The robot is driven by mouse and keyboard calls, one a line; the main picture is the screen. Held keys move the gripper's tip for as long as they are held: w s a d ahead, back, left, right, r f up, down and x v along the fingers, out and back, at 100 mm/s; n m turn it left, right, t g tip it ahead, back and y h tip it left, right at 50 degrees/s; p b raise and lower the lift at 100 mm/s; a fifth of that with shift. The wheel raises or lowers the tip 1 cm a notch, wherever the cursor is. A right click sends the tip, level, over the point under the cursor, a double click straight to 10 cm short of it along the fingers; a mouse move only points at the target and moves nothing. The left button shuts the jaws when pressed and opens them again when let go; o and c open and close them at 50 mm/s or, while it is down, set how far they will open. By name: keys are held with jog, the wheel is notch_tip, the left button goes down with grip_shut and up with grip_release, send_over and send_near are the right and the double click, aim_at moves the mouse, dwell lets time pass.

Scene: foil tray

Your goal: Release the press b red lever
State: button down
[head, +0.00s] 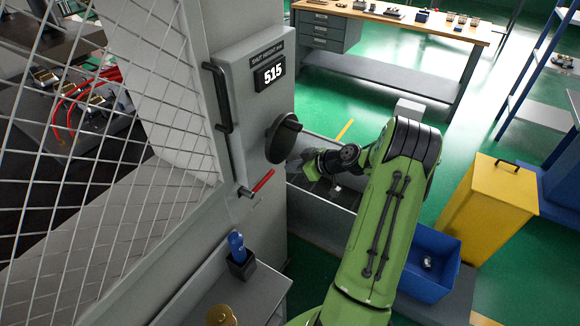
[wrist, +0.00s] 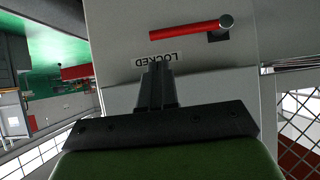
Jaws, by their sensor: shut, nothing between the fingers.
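The red lever (head: 263,181) is on the side of the grey press cabinet (head: 262,105), below a round black knob (head: 283,138). In the head view it slants up to the right from its metal pivot. The wrist view shows the red lever (wrist: 185,30) running left from its round pivot, above an upside-down label (wrist: 157,60) reading LOCKED. My gripper (wrist: 157,72) is shut and empty, its tips over the label and apart from the lever in the picture. The gap in depth is unclear. In the head view, my gripper's fingertips cannot be made out.
A display (head: 270,71) reads 515 above the knob. A mesh door (head: 100,120) with a black handle (head: 218,97) is at left. A blue bottle (head: 237,243) stands in a black holder below the lever. A blue bin (head: 425,265) and yellow bin (head: 485,210) stand at right.

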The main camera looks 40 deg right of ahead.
jog(key=x, duration=0.7)
jog(key=shift+w, duration=0.15)
jog(key=shift+f, duration=0.25)
jog(key=s+a+f+m+y+b, duration=0.1)
jog(key=a+f+m+y+b, duration=0.2)
jog(key=f+m+y+b, duration=0.2)
jog(key=s+a+f+m+y+b, duration=0.1)
jog(key=a+f+m+y+b, duration=0.1)
jog(key=f+m+y+b, duration=0.3)
jog(key=shift+a+f+b, duration=0.35)
jog(key=shift+f+b, duration=1.2)
jog(key=shift+b, duration=0.95)
